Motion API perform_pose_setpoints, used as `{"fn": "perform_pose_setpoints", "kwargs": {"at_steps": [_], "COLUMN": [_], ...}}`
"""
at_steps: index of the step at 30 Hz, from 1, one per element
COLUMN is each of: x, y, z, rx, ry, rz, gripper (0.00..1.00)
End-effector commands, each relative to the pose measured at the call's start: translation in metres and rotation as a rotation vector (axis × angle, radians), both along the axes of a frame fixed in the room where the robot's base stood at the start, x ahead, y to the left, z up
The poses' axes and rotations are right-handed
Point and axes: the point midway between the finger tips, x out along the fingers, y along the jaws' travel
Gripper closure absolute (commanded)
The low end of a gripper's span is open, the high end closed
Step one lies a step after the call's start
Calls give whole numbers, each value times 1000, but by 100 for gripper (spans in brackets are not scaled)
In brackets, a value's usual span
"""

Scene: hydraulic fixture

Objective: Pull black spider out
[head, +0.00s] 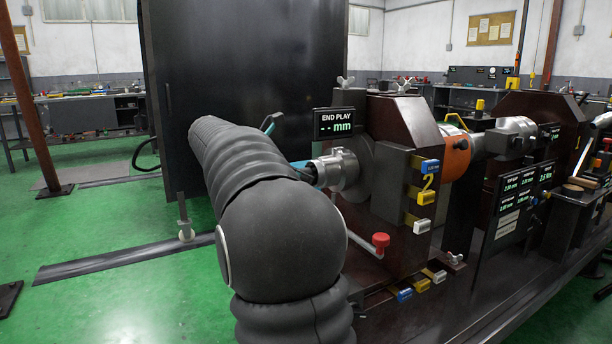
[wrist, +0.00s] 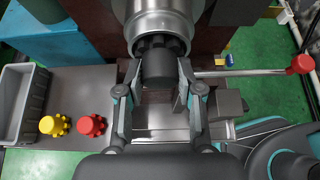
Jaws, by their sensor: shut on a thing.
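The black spider (wrist: 158,67) sits at the mouth of a round metal hub (wrist: 165,22) in the upper middle of the wrist view. Its toothed part is at the hub's mouth and its dark knob points toward me. My gripper (wrist: 160,82) is shut on the knob, one finger on each side. How deep the teeth sit in the hub is hard to tell. In the head view the same metal hub (head: 338,168) shows beyond my arm, which hides most of the gripper and the spider.
A yellow spider (wrist: 54,125) and a red spider (wrist: 91,125) stand on a grey surface at left, beside a grey bin (wrist: 20,104). A lever with a red knob (wrist: 300,64) sticks out right of the hub. An END PLAY display (head: 339,123) stands above it.

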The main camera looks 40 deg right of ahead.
Motion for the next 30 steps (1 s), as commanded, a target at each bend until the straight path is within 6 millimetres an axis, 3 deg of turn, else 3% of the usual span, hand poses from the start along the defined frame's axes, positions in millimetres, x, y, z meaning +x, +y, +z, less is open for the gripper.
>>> {"fn": "perform_pose_setpoints", "kwargs": {"at_steps": [30], "x": [10], "y": [42], "z": [1], "rx": [0], "ry": [0], "rz": [1], "gripper": [100]}}
